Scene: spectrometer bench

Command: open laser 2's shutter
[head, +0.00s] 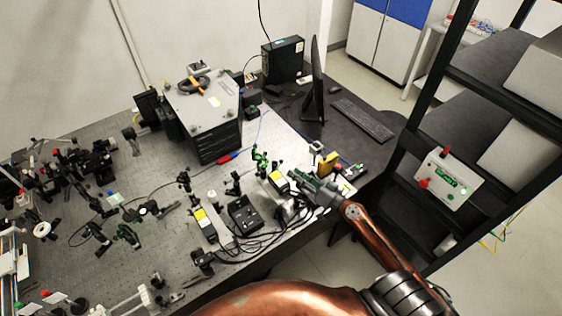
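My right gripper (301,184) reaches over the near right part of the optical table, its arm coming in from the lower right. Its fingertips are beside a small box with a yellow label (279,180), possibly a laser head. I cannot tell whether they touch it or how far the fingers are apart. A second, longer box with a yellow label (203,220) lies to the left. No readable number shows which is laser 2, and I cannot make out a shutter. My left gripper is not in view.
A black controller (243,214) with cables sits between the labelled boxes. Mounted optics crowd the optical table (120,180). On the right is a black rack holding a white panel (450,180) with red knobs and a green display.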

